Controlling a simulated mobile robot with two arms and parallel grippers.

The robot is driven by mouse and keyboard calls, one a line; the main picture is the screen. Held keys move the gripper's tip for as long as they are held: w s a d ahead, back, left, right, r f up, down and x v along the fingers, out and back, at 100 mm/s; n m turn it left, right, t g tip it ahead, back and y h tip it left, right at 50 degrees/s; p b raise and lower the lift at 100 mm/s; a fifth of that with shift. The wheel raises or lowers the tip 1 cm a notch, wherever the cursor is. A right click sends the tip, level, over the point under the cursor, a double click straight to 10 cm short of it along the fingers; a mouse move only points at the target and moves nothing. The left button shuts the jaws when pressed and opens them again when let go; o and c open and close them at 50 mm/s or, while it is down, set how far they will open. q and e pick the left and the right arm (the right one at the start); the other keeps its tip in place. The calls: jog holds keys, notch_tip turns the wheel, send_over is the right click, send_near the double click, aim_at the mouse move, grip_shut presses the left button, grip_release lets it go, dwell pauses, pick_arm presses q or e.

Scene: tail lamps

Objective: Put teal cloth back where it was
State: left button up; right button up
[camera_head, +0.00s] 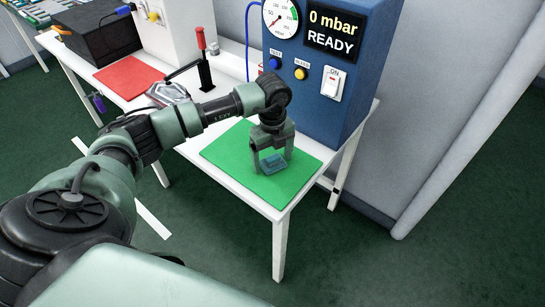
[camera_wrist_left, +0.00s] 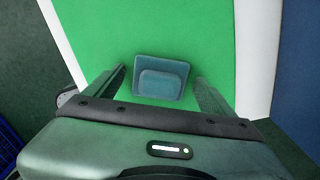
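The teal cloth (camera_head: 272,163) is a small folded blue-teal pad on the green mat (camera_head: 230,150), near the mat's right front part. In the left wrist view the cloth (camera_wrist_left: 160,80) lies between and just ahead of my fingers, with green showing around it. My left gripper (camera_head: 271,165) points down over the cloth with its fingers on either side. The left gripper (camera_wrist_left: 162,90) is open, with gaps between each finger and the cloth. Whether the fingertips reach the mat is hard to tell. My right gripper is not in view.
A blue test cabinet (camera_head: 355,75) with a gauge, a display reading "0 mbar READY" and an ON switch stands behind the mat. A red mat (camera_head: 128,77), a clamp with a red handle (camera_head: 203,60) and a lamp (camera_head: 168,92) are to the left. The table's front edge is close.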

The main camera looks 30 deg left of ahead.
aim_at(272, 157)
pick_arm(q)
jog(key=shift+r, duration=0.25)
notch_tip(272, 157, up, 12)
jog(key=shift+b, duration=0.45)
jog(key=shift+f, duration=0.1)
dwell(0.3)
